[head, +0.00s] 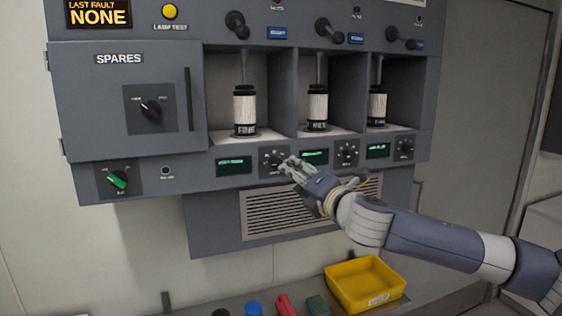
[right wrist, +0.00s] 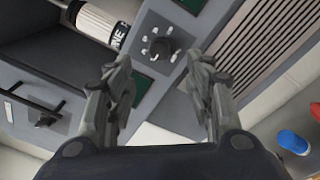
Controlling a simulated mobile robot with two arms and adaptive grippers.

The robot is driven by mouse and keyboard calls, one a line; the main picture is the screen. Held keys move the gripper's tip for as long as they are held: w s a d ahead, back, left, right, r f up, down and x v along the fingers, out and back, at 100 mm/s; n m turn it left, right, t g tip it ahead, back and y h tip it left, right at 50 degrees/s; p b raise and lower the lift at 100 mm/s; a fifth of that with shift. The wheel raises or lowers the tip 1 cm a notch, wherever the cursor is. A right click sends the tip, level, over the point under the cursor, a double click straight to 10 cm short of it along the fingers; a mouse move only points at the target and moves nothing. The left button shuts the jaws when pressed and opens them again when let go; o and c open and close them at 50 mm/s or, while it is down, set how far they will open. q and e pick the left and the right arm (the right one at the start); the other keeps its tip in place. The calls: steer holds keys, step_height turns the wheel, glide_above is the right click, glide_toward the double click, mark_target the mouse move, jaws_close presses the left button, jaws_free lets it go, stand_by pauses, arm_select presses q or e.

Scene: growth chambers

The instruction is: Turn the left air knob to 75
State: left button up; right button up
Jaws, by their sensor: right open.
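The left air knob (head: 272,160) is a dark round dial with pale marks around it, on the panel strip below the left bay. Its pointer setting is too small to read. In the right wrist view the knob (right wrist: 160,47) shows just beyond the fingertips, roughly centred between them. My right gripper (head: 288,164) is open and empty in front of the knob and hides part of it; its two fingers also show in the right wrist view (right wrist: 163,70). A green display (head: 234,163) is left of the knob, its digits unreadable. My left gripper is out of view.
Two more knobs (head: 346,153) (head: 404,146) sit further right. Labelled canisters (head: 244,108) stand in the bays above. A spares door (head: 125,100) and a green switch (head: 117,180) are at left. A yellow bin (head: 365,284) and small coloured items lie below.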

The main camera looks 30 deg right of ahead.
mark_target(278, 165)
steer(key=w+p, duration=0.1)
steer(key=w, duration=0.1)
steer(key=w+p, duration=0.1)
steer(key=w, duration=0.2)
steer(key=w+d+p, duration=0.1)
steer(key=w, duration=0.2)
steer(key=shift+w+r, duration=0.1)
steer(key=shift+w+d+p, duration=0.1)
steer(key=shift+w+p, duration=0.3)
steer(key=shift+w, duration=0.3)
steer(key=c, duration=1.1)
